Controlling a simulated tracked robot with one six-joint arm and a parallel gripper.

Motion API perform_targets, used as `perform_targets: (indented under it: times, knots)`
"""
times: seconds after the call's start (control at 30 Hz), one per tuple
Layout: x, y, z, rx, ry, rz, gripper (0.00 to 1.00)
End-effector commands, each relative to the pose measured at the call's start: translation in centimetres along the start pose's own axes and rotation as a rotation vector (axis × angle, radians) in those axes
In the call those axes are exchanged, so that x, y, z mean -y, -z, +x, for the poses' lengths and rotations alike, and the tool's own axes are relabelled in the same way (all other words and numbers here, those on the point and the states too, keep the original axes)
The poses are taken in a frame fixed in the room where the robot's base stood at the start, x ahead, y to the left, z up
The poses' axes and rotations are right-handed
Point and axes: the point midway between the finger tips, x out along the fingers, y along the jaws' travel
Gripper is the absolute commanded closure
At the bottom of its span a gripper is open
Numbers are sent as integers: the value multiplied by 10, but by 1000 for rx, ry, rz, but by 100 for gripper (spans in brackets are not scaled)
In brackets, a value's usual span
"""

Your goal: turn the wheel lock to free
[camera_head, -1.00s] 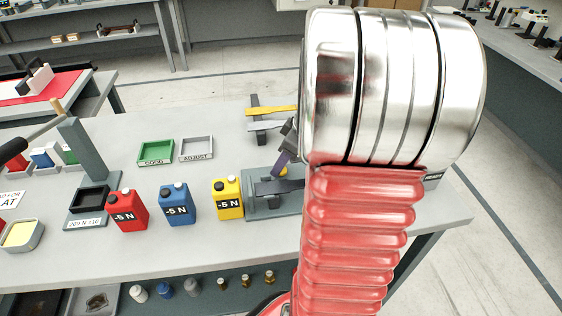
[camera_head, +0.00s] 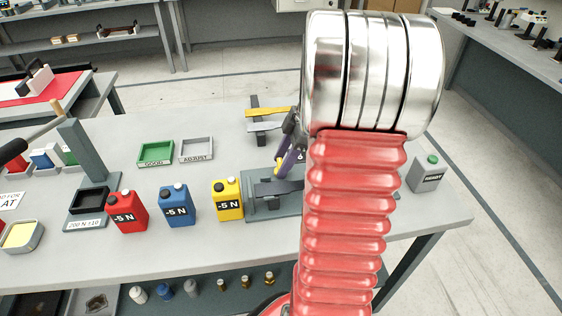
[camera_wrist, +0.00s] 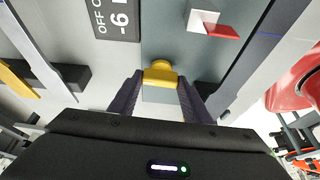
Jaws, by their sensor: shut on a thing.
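A yellow knob (camera_wrist: 160,74) sits between the two purple fingers of my gripper (camera_wrist: 160,82) in the wrist view. My gripper is shut on it. In the head view my gripper (camera_head: 282,162) is over the grey fixture (camera_head: 262,208) on the bench, with a bit of yellow at its fingertips. My arm hides the right part of this fixture. A white block with a red tab (camera_wrist: 215,28) lies beyond the knob in the wrist view. I cannot tell for sure which of these is the wheel lock.
Red (camera_head: 125,212), blue (camera_head: 174,204) and yellow (camera_head: 228,200) weight cans stand left of the fixture. A grey can (camera_head: 426,174) stands at the right. Green (camera_head: 155,153) and grey (camera_head: 196,149) trays lie behind. A yellow bar (camera_head: 268,113) is at the back.

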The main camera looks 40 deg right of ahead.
Motion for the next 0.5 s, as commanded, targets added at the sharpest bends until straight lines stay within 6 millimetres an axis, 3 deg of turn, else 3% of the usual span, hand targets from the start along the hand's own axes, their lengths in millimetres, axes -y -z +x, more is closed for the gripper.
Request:
perform_targets:
  times: [0.27,0.3,0.5]
  knots:
    - [-3,0,-1,3,-11,0,79]
    - [-3,0,-1,3,-10,0,53]
    - [-2,0,-1,2,-7,1,39]
